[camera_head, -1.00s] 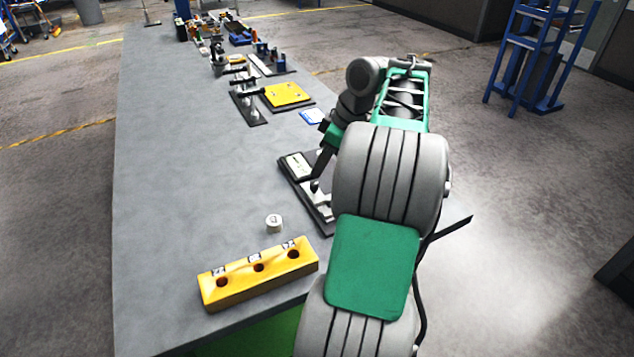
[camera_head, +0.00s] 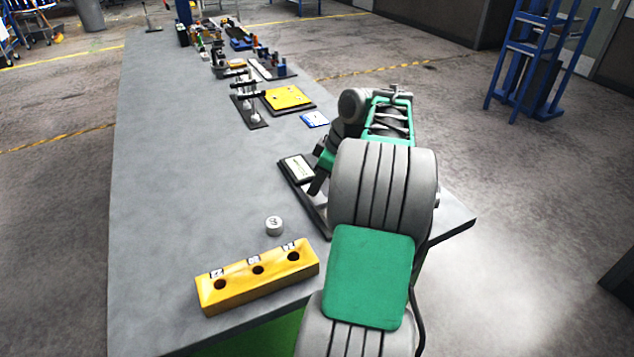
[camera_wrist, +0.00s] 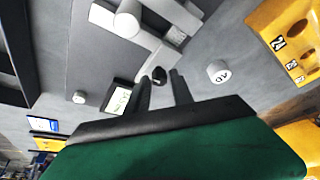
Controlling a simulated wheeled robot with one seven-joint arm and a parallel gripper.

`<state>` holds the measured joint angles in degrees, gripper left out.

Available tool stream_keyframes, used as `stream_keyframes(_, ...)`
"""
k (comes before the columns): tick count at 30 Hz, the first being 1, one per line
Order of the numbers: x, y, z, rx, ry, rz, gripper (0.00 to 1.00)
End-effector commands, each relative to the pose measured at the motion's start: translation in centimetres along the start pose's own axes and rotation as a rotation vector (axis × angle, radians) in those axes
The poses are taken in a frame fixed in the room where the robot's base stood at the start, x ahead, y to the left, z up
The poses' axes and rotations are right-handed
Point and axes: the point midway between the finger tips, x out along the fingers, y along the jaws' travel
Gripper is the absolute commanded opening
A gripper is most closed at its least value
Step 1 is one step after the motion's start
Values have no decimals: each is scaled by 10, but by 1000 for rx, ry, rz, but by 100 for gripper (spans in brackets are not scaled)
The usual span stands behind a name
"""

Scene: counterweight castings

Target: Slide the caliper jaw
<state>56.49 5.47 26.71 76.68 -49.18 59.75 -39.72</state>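The caliper (camera_wrist: 150,45) is a pale grey bar with jaws on a dark base plate, seen in the wrist view. A small black knob (camera_wrist: 158,74) stands on it. My gripper (camera_wrist: 160,80) is open, with its two dark fingertips apart on either side of the knob as pictured; I cannot tell whether they touch it. In the head view the base plate (camera_head: 291,178) shows beside my arm, which hides most of the caliper. A framed white label (camera_head: 300,167) lies at the plate's far end.
A white numbered cylinder (camera_head: 274,225) stands on the grey bench (camera_head: 180,180), left of the caliper. A yellow block (camera_head: 258,278) with three labelled holes is at the near edge. A yellow plate (camera_head: 287,97) and other fixtures stand farther back. The bench's left side is clear.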

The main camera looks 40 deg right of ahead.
Motion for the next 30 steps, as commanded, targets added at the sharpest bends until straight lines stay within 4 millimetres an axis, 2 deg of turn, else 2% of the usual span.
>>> stream_keyframes(1, 0, 0, 0, 0, 0, 0, 23)
stream_keyframes(10, 0, 0, 0, 0, 0, 0, 0)
stream_keyframes(30, 0, 0, 0, 0, 0, 1, 0)
